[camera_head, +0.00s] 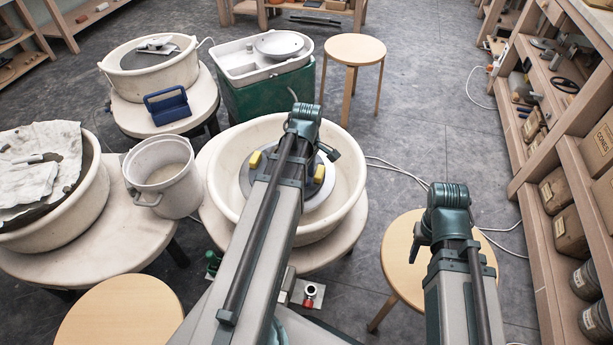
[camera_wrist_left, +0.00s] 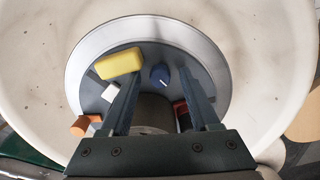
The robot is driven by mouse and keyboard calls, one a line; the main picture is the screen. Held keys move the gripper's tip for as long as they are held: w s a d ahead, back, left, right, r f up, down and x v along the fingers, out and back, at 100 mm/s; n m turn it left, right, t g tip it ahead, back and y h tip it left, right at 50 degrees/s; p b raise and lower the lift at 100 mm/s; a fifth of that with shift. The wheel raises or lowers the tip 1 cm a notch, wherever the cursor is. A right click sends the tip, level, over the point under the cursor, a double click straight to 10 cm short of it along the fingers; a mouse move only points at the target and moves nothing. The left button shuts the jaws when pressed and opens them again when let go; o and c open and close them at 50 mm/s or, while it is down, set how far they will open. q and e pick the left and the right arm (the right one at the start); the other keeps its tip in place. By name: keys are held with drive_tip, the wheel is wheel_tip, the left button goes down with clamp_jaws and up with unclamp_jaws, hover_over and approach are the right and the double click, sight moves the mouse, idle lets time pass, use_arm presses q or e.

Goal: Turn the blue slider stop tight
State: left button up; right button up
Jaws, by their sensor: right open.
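The blue slider stop (camera_wrist_left: 160,76) is a small dark blue knob with a pale mark, on the grey wheel head (camera_wrist_left: 210,75) inside the cream basin. In the left wrist view it shows between the fingertips of my left gripper (camera_wrist_left: 160,82). That gripper is open, with a clear gap around the knob; I cannot tell how far above it the tips are. A yellow block (camera_wrist_left: 119,63) sits left of the knob. In the head view my left arm covers the knob and most of the left gripper. My right gripper (camera_head: 414,250) is over a round stool, open.
The cream basin (camera_head: 350,205) rings the wheel head. A grey bucket (camera_head: 185,195) and another basin (camera_head: 95,205) stand left. A blue caddy (camera_head: 167,106) and a green-based sink (camera_head: 270,95) are behind. Wooden stools (camera_head: 398,235) and shelves (camera_head: 535,200) are right.

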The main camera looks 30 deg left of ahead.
use_arm(q)
drive_tip(key=shift+r, duration=0.1)
wheel_tip(320, 180, up, 14)
drive_tip(key=p, duration=1.3)
drive_tip(key=shift+f+p, duration=0.2)
drive_tip(key=shift+p, duration=0.2)
